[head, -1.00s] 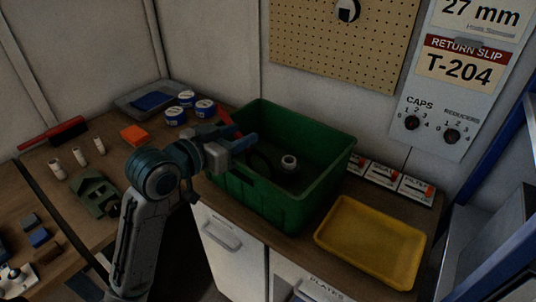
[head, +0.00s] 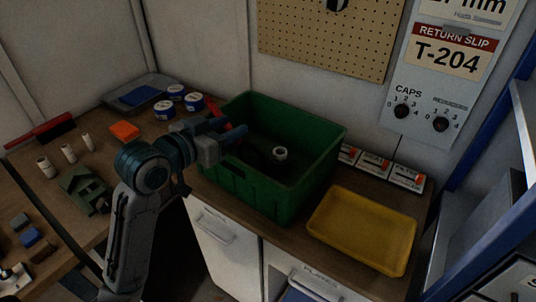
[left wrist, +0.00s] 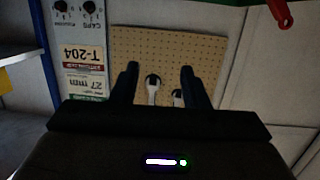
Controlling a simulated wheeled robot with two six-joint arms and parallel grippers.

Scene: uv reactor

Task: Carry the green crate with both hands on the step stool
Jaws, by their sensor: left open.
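The green crate (head: 285,189) stands on the wooden counter. Inside it are a small whitish ring-shaped piece (head: 280,154) and something dark beside it. My left gripper (head: 226,131) is open at the crate's left side, by its rim. I cannot tell whether it touches the crate. My right gripper is not in view. I cannot make out a step stool.
A yellow tray (head: 361,231) lies right of the crate, with white-and-orange boxes (head: 375,166) behind it. An orange block (head: 124,131), blue-and-white rolls (head: 176,92), a grey tray (head: 137,90) and a green part (head: 84,187) lie left. A blue-framed rack (head: 480,140) stands right.

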